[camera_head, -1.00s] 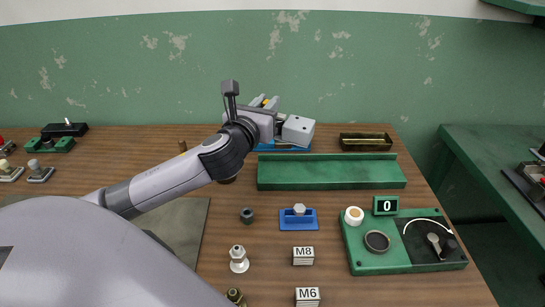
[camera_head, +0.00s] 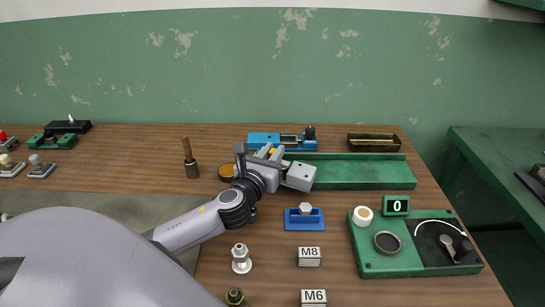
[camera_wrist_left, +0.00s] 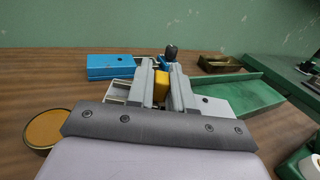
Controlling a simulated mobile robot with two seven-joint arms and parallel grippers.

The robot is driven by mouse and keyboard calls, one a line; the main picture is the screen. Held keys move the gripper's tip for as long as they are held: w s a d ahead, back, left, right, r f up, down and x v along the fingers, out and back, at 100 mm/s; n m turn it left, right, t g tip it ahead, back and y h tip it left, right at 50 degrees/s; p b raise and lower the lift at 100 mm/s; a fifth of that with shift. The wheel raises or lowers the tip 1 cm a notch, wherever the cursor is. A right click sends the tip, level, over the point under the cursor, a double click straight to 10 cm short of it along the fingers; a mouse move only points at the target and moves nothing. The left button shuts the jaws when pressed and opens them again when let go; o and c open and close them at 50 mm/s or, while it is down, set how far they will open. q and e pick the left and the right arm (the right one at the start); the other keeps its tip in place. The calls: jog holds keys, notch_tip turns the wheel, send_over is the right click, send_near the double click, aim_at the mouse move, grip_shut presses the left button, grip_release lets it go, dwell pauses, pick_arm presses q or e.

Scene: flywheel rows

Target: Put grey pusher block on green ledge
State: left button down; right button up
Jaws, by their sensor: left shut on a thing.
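My left gripper (camera_head: 277,153) is just left of the green ledge (camera_head: 362,172), a long channel with a raised back. In the left wrist view the gripper (camera_wrist_left: 161,80) is shut on a yellow-orange piece (camera_wrist_left: 161,88) between its fingers. I cannot tell whether this piece is part of the grey pusher block; no separate grey pusher block can be made out. The green ledge also shows right of the gripper in the wrist view (camera_wrist_left: 250,95). The gripper covers the ledge's left end in the head view. My right gripper is not in view.
A blue fixture (camera_head: 263,139) with a black knob stands behind the ledge, beside a brass-coloured tray (camera_head: 374,142). In front are a blue holder (camera_head: 304,223), a green control panel (camera_head: 405,258) and an M8 block (camera_head: 309,257). A wooden-handled tool (camera_head: 189,160) stands at left.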

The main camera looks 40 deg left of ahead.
pick_arm(q)
jog(key=c, duration=1.4)
grip_release()
jog(key=shift+f, duration=0.15)
jog(key=o, duration=0.4)
jog(key=shift+s, duration=0.15)
jog(key=b+v, duration=0.1)
jog(key=v, duration=1.1)
